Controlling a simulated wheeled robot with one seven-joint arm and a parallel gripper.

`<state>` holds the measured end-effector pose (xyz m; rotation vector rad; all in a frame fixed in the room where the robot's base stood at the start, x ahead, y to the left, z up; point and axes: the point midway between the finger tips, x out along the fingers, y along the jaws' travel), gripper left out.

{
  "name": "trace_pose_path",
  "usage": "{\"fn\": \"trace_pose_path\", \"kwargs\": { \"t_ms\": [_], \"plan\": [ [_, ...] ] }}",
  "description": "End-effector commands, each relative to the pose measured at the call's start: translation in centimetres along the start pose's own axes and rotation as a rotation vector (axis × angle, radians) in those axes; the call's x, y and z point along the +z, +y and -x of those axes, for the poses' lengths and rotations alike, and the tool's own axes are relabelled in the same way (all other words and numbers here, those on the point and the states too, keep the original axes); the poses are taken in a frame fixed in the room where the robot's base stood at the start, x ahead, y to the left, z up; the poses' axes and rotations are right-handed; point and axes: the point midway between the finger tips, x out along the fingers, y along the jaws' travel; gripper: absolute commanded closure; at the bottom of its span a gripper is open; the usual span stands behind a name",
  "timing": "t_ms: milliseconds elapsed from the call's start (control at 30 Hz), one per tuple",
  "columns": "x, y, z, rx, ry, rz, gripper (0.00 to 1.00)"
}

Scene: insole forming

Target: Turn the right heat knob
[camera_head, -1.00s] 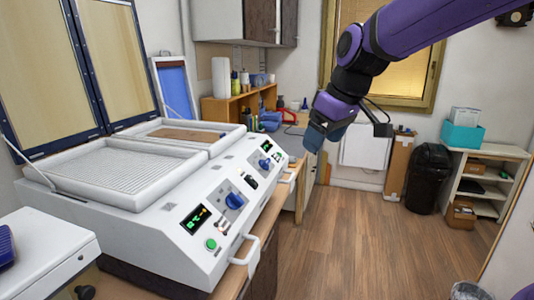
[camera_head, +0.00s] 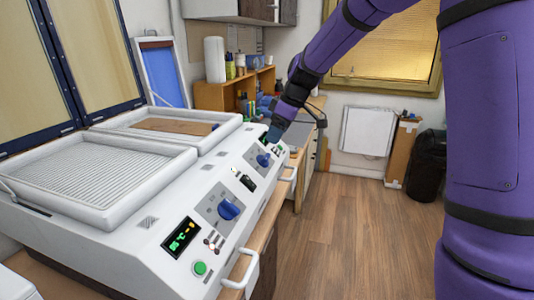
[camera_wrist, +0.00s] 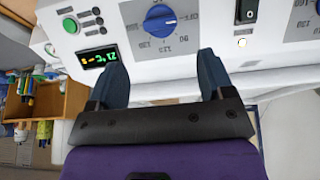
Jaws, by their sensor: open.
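The heating machine (camera_head: 150,225) has two blue heat knobs on its sloped front panel. The right heat knob (camera_head: 263,160) is the farther one in the head view; the left heat knob (camera_head: 229,209) is nearer. In the wrist view the right knob (camera_wrist: 160,20) sits at the top centre, beside a lit display (camera_wrist: 99,57), and the picture is upside down. My gripper (camera_wrist: 160,57) is open and empty. Its dark blue fingertips point toward the right knob, one to each side, and do not enclose it. In the head view my gripper (camera_head: 273,137) is just beyond that knob.
A black switch (camera_head: 244,181) lies between the knobs. White handles (camera_head: 242,270) stick out from the machine's front. A wooden shelf (camera_head: 220,95) with bottles stands behind.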

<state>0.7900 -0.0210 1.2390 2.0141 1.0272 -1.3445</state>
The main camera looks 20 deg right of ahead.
Motion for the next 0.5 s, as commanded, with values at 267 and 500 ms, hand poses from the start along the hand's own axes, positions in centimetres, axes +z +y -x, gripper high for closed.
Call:
{"fn": "trace_pose_path", "kwargs": {
  "t_ms": [267, 500],
  "plan": [
    [0.0, -0.1, -5.1, -0.003, -0.002, -0.001, 0.26],
    [0.0, -0.1, -7.8, -0.002, -0.001, -0.002, 0.26]
  ]
}}
